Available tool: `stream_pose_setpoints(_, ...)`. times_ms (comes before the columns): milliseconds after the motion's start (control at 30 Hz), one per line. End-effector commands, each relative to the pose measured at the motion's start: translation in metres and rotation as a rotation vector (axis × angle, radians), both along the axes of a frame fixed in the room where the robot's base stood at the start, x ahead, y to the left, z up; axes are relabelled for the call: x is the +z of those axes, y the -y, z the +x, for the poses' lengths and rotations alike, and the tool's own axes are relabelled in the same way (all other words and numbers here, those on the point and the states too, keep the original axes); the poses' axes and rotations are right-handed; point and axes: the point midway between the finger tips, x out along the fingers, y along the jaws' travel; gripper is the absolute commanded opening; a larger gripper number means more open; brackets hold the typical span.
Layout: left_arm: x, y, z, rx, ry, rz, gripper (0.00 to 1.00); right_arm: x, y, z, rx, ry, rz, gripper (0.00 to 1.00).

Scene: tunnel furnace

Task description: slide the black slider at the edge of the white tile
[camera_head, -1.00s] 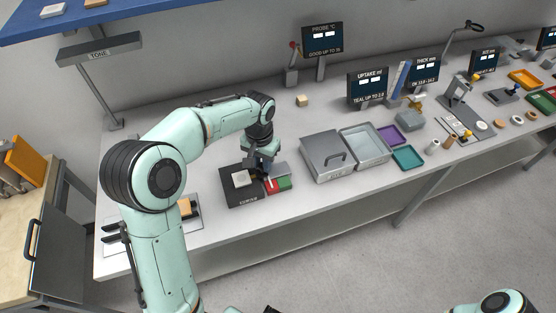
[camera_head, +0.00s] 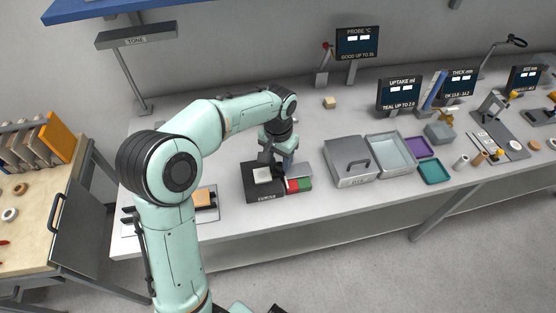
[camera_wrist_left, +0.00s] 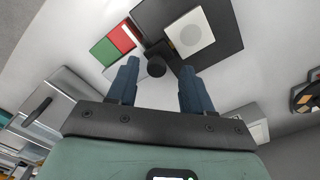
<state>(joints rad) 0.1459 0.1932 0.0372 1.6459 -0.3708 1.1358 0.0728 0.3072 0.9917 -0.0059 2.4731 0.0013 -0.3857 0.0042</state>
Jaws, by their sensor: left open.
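The white tile (camera_head: 262,175) lies on a black plate (camera_head: 262,194) on the bench. It also shows in the left wrist view (camera_wrist_left: 189,32), with a faint round mark on it. The black slider (camera_wrist_left: 156,66) is at the tile's edge, a dark round knob on a dark block. My left gripper (camera_wrist_left: 158,80) is open, and its two blue-grey fingers lie on either side of the knob in the wrist picture. Whether they touch it I cannot tell. In the head view the left gripper (camera_head: 272,160) is right above the plate and partly hides the slider. My right gripper is not in view.
A red and green block (camera_head: 299,184) sits right of the plate. A grey lidded box (camera_head: 349,162) and a clear-sided tray (camera_head: 390,155) stand further right. A small pad with an orange block (camera_head: 203,196) lies left. Free bench is in front of the plate.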

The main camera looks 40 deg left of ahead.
Motion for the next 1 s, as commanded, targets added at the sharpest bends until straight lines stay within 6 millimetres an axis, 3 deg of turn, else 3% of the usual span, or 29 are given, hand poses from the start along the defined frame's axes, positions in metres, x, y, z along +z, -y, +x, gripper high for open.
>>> stream_pose_setpoints(300, 0.074, 0.000, 0.001, 0.000, 0.007, 0.000, 0.51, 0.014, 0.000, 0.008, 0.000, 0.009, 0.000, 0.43)
stream_pose_setpoints(500, 0.107, -0.001, 0.001, 0.000, 0.004, 0.000, 0.51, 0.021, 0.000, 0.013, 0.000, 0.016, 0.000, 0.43)
stream_pose_setpoints(700, 0.119, -0.001, 0.000, 0.001, 0.001, 0.000, 0.51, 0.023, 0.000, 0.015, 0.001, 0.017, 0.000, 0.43)
stream_pose_setpoints(1000, 0.119, -0.001, -0.001, 0.001, 0.000, 0.000, 0.51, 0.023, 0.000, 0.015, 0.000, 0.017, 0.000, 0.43)
